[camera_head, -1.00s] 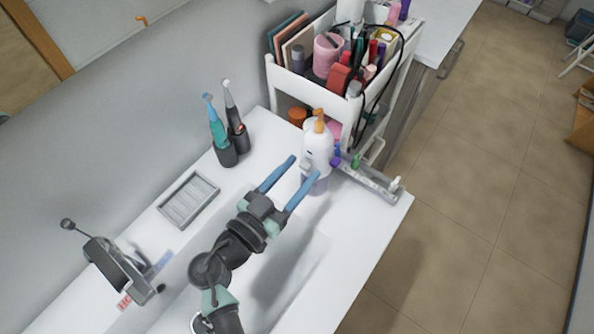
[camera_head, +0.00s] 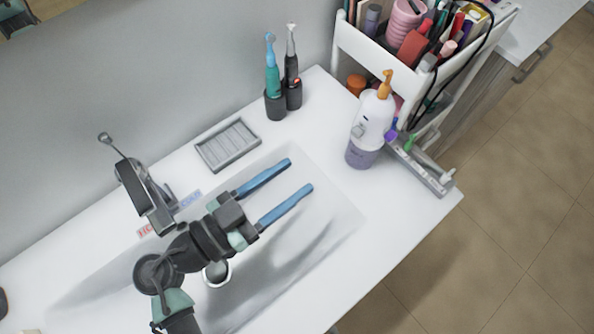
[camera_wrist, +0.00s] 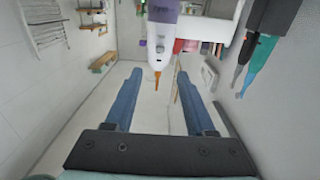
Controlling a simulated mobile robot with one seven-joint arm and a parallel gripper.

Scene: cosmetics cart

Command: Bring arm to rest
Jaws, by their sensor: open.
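My gripper (camera_head: 301,174) is open and empty, with its two blue fingers apart above the sink basin. In the head view its fingertips point toward the upper right, toward a white and lavender bottle with an orange nozzle (camera_head: 373,125). The bottle stands upright on the counter, clear of the fingertips. In the wrist view my gripper (camera_wrist: 158,76) shows both fingers apart with nothing between them. The bottle (camera_wrist: 160,38) appears upside down there, beyond the fingers.
A faucet (camera_head: 147,196) and a soap tray (camera_head: 228,146) lie along the wall side. Two electric toothbrushes (camera_head: 273,81) stand in dark holders. A grey holder strip (camera_head: 432,180) lies at the counter's right end. A white cart (camera_head: 380,55) of cosmetics stands behind the bottle.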

